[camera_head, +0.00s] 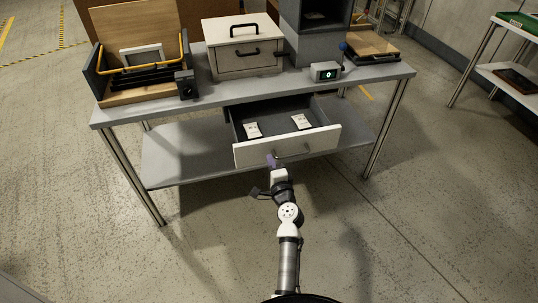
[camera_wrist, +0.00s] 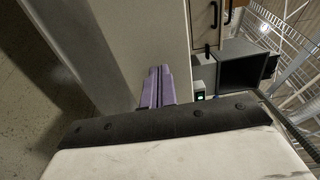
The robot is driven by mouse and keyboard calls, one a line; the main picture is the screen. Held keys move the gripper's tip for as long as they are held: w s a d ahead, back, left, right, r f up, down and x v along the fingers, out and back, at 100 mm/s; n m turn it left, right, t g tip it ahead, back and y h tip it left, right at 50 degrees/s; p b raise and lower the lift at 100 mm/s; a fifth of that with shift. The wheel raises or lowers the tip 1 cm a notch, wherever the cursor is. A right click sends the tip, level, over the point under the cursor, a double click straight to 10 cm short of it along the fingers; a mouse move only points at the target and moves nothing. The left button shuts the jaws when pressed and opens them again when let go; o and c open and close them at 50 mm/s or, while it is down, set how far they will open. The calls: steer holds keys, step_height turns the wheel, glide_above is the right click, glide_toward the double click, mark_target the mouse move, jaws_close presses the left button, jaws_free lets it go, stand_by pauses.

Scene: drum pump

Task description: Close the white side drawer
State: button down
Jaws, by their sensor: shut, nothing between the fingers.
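The white-fronted drawer (camera_head: 318,139) under the grey table is pulled out, open towards me. Two small white packets lie inside it.
On the table (camera_head: 225,95) stand a white box with a closed drawer (camera_head: 238,62), a wooden case (camera_head: 140,90) with black parts, a grey cabinet (camera_head: 305,45) and a small display (camera_head: 325,72). A lower shelf (camera_head: 185,155) runs beneath. The floor in front is clear.

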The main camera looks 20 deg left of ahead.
steer(key=shift+x, duration=1.2)
